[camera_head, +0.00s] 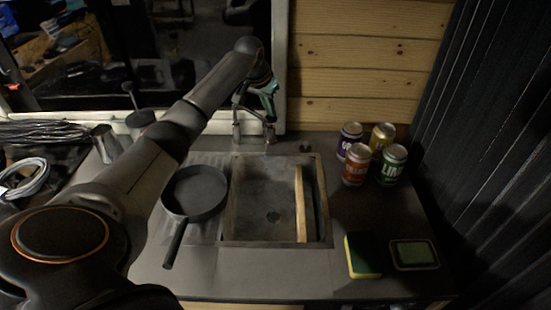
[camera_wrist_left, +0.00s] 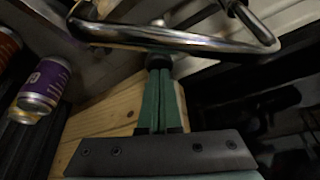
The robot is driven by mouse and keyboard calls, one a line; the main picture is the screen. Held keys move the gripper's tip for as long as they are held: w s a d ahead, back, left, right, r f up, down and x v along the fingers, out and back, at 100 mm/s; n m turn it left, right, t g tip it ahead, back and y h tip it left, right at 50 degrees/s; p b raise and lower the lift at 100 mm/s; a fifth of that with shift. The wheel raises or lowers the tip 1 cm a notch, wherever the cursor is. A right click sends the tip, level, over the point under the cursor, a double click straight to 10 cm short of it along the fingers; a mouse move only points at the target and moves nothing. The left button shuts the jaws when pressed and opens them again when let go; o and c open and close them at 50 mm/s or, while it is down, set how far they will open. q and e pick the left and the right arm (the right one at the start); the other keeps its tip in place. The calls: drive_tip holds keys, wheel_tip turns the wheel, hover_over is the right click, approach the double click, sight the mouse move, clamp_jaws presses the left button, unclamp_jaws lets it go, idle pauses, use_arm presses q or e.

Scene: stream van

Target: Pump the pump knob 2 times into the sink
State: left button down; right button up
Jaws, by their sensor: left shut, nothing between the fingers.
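The sink (camera_head: 230,222) is a grey basin set in the counter, with a dark drain at its middle. A chrome faucet (camera_head: 237,130) stands at its back edge. A small dark round knob (camera_head: 305,148) sits on the counter right of the faucet; I cannot tell for sure that it is the pump knob. My right gripper is not in view.
A black pan (camera_head: 195,190) stands left of the basin, its handle toward the front. A wooden strip (camera_head: 300,205) lies in the basin's right side. Several cans (camera_head: 355,165) stand right of the sink. A sponge (camera_head: 362,257) and a dark dish (camera_head: 414,254) are at the front right.

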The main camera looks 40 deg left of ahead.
use_arm(q)
drive_tip(key=shift+f, duration=0.75)
drive_tip(key=shift+r, duration=0.15)
drive_tip(key=shift+r+p, duration=0.5)
drive_tip(key=shift+r, duration=1.85)
drive_tip(key=shift+f, duration=0.1)
